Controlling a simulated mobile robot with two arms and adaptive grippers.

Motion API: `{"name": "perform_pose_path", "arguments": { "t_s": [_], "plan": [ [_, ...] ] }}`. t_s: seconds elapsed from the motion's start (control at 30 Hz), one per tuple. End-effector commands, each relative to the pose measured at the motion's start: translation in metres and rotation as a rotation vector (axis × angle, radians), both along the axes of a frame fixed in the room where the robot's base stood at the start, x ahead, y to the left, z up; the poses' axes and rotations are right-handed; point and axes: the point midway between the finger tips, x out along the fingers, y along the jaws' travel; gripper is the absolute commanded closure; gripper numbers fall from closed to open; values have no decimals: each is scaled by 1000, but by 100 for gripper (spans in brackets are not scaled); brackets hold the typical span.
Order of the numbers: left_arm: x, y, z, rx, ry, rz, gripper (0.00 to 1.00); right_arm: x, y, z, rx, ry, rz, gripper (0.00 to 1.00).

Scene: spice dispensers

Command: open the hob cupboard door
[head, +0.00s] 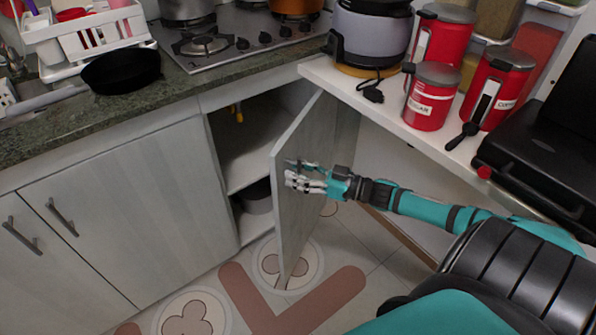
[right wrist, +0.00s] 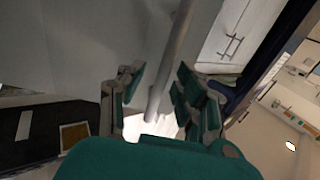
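The hob cupboard door (head: 318,145) stands swung wide open below the hob, its edge facing me. My right gripper (head: 300,178) is at the door's outer face, where the handle is mostly hidden by the fingers. In the right wrist view the bar handle (right wrist: 172,60) runs between the two fingers of my right gripper (right wrist: 158,95). The fingers are apart, with a gap beside the bar, so the gripper looks open around it. The cupboard inside (head: 250,135) shows a shelf and a dark pot (head: 257,196). My left gripper is not in view.
The hob (head: 235,38) with pots is on the counter above. Red canisters (head: 432,95) and a black appliance (head: 545,130) stand on the white counter at right. Closed cupboard doors (head: 120,215) are at left. Tiled floor (head: 330,262) lies clear below the door.

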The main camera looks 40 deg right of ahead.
Motion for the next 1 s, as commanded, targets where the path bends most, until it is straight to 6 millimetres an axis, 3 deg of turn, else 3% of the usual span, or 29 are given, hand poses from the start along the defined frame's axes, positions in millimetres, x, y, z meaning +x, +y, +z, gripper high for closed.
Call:
{"name": "perform_pose_path", "arguments": {
  "t_s": [0.5, 1.0],
  "plan": [
    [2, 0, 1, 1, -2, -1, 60, -57, -34, -1, -4, 6, 1, 66],
    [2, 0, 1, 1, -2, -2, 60, -67, -42, 0, -5, 3, 1, 66]
  ]
}}
